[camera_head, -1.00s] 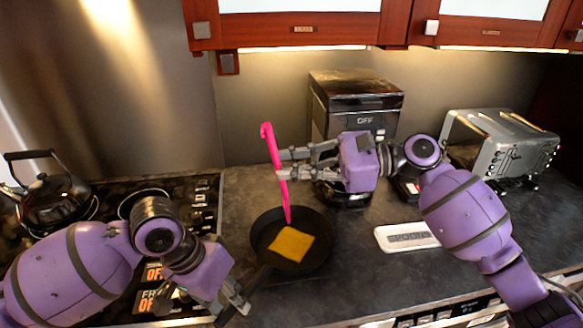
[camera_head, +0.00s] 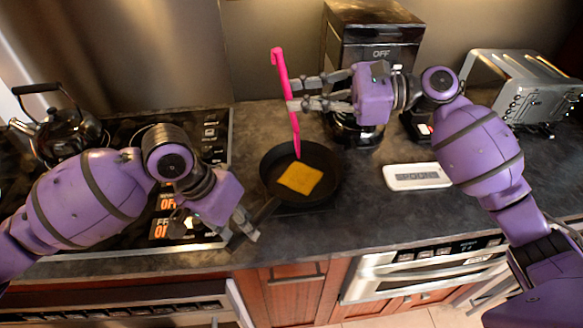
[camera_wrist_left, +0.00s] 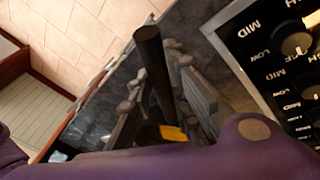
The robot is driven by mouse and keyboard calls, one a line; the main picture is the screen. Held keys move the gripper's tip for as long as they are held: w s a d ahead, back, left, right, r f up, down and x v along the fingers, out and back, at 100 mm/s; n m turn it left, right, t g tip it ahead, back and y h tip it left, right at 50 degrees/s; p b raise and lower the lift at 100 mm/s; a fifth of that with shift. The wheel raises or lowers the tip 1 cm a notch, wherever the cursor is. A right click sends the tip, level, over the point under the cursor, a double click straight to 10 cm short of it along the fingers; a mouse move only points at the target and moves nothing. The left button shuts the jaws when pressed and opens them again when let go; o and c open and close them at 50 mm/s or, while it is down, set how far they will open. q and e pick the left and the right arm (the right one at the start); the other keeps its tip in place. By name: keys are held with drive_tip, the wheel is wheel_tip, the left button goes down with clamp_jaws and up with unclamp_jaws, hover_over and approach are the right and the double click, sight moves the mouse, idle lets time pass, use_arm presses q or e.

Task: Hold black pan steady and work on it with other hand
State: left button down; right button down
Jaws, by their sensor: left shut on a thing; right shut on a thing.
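The black pan (camera_head: 329,160) sits on the dark counter right of the cooktop, with a flat yellow square piece (camera_head: 300,178) lying in it. My left gripper (camera_head: 250,232) is shut on the pan's handle (camera_head: 266,210) at the counter's front. The handle also shows between the fingers in the left wrist view (camera_wrist_left: 152,62), with a bit of the yellow piece below it. My right gripper (camera_head: 293,95) is shut on a long pink utensil (camera_head: 284,75), held nearly upright above the pan. The utensil's lower tip is at the pan, just behind the yellow piece; contact is unclear.
A black kettle (camera_head: 62,132) stands on the cooktop (camera_head: 215,150) at left. A black coffee maker (camera_head: 375,38) is behind my right gripper. A metal toaster (camera_head: 535,90) is at right.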

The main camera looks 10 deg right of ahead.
drive_tip(key=r, duration=0.1)
drive_tip(key=a+r, duration=0.1)
drive_tip(key=r, duration=0.1)
drive_tip(key=shift+w+a+g+h, duration=0.25)
drive_tip(key=shift+g+h, duration=0.05)
drive_tip(key=shift+g, duration=0.1)
drive_tip(key=w+a+f+m+g+h, duration=0.1)
drive_tip(key=w+a+f+g+h, duration=0.1)
drive_tip(key=a, duration=0.5)
drive_tip(key=shift+w+a+f+m+h, duration=0.3)
drive_tip(key=shift+w+a+f+h, duration=0.1)
drive_tip(key=shift+w+f+h, duration=0.5)
drive_tip(key=shift+s, duration=0.1)
drive_tip(key=shift+f, duration=0.1)
wheel_tip(320, 180, down, 7)
drive_tip(key=shift+f, duration=0.35)
